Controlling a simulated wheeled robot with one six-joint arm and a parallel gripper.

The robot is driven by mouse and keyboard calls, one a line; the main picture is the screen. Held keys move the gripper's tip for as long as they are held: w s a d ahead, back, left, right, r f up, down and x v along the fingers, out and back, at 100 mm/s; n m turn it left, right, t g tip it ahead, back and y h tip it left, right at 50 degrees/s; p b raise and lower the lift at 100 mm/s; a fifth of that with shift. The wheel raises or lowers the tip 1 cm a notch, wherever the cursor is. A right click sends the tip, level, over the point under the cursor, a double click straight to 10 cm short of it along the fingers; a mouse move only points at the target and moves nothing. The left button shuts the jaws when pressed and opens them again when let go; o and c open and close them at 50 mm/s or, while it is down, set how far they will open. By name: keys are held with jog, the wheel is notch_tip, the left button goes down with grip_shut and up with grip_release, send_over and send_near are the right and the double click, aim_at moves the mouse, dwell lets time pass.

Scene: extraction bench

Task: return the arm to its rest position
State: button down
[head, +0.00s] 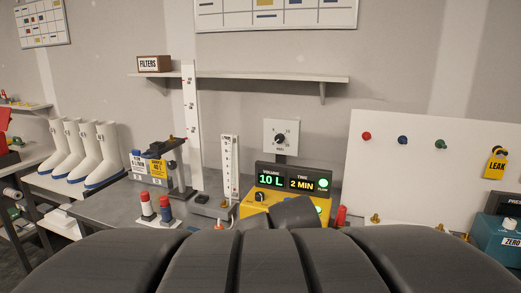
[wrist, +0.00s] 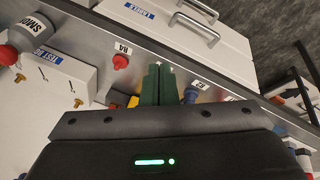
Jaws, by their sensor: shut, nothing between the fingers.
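My gripper (wrist: 158,84) shows in the wrist view with its two dark green fingers side by side and no gap between them. It is shut and holds nothing. The fingers point toward the bench edge, between a red knob (wrist: 120,62) by the R4 label and a blue knob (wrist: 191,94). I cannot tell how far the fingertips are from the bench. In the head view my own dark arm fills the bottom of the picture, and the gripper's fingers cannot be made out there.
A yellow pump box with a lit display (head: 285,181) stands on the grey bench behind my arm. A white peg board (head: 400,180) stands at right. Drawers (wrist: 190,30) lie beyond the bench edge.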

jog(key=shift+w+d, duration=0.1)
jog(key=shift+w, duration=0.95)
jog(key=shift+s, duration=0.1)
